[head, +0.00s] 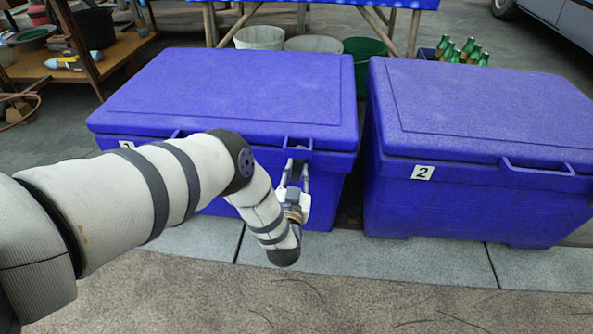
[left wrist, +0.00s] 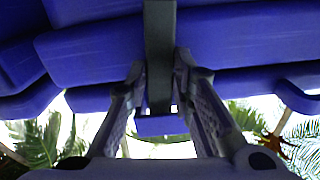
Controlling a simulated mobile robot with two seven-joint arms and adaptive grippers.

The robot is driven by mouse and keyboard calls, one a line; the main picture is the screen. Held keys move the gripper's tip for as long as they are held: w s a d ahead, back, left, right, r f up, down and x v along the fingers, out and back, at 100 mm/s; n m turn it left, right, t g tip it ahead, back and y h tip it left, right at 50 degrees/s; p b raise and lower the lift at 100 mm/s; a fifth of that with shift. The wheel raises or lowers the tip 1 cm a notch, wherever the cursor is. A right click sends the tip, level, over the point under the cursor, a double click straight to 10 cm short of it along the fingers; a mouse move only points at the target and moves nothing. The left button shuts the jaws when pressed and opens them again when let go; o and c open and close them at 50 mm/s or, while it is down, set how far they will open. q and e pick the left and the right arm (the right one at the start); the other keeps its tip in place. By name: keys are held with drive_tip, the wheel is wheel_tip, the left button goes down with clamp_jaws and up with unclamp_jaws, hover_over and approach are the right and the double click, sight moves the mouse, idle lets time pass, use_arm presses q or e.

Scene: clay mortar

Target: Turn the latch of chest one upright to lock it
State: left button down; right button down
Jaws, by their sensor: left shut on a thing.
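Chest one (head: 230,90) is a closed blue chest with a number label (head: 127,145) at its front left, partly hidden by my left arm. My left gripper (head: 297,168) is at the right part of its front, just under the lid rim. In the left wrist view my left gripper (left wrist: 160,72) has its two fingers on either side of a dark grey bar, the latch (left wrist: 160,40), and is shut on it. The bar runs up and down in that view, against the blue chest. In the head view the fingers mostly hide the latch, so its exact angle is unclear. My right gripper is not in view.
Chest two (head: 480,110), blue and closed with a "2" label, stands close on the right with a narrow gap between. Buckets (head: 259,38) and green bottles (head: 460,50) are behind. A wooden shelf (head: 85,62) is at back left. The paving in front is clear.

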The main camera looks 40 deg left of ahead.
use_arm(q)
drive_tip(key=shift+n, duration=0.9)
drive_tip(key=c, duration=1.4)
unclamp_jaws()
drive_tip(key=v, duration=1.2)
drive_tip(key=shift+s, duration=0.1)
